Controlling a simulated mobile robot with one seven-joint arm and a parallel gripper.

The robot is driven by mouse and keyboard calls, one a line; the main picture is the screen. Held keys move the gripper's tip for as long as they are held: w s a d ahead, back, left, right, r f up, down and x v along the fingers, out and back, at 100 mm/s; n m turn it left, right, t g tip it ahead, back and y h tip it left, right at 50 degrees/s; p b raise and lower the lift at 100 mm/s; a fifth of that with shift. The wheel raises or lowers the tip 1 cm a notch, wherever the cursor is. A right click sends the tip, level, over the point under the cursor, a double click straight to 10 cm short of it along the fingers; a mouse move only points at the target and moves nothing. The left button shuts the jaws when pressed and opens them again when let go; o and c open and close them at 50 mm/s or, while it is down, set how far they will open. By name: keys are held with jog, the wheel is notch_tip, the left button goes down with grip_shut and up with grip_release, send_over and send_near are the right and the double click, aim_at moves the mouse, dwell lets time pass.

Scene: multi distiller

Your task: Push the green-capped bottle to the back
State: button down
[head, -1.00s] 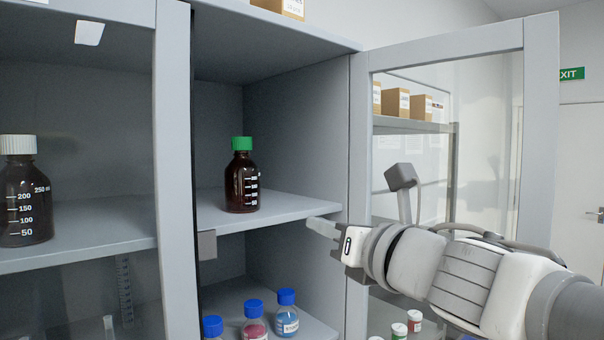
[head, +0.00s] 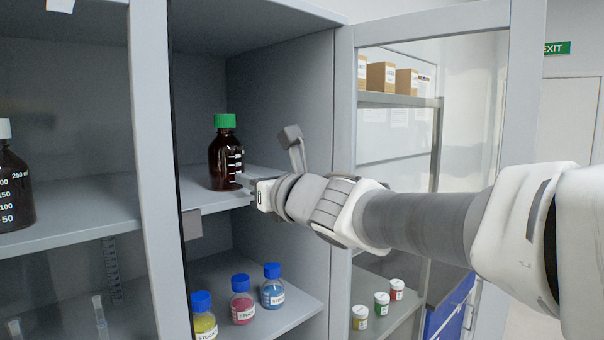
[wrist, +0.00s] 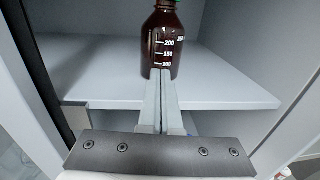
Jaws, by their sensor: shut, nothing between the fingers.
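The green-capped bottle (head: 224,155) is dark brown with white volume marks. It stands upright on the upper shelf (head: 203,196) of the open cabinet section, and it also shows in the wrist view (wrist: 162,42). My gripper (head: 243,180) is shut and empty at the shelf's front edge, its tips pointing into the cabinet. In the wrist view the closed fingertips (wrist: 159,74) overlap the lower front of the bottle. I cannot tell whether they touch it.
A white-capped brown bottle (head: 14,188) stands behind the left glass door. Several blue-capped bottles (head: 242,300) stand on the lower shelf. Small jars (head: 382,304) stand at the lower right. The open glass door (head: 400,150) is right of the opening. Shelf behind the bottle looks clear.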

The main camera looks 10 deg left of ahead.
aim_at(234, 190)
jog(key=shift+x, duration=1.25)
jog(key=shift+b+x, duration=0.3)
jog(key=shift+x, duration=1.6)
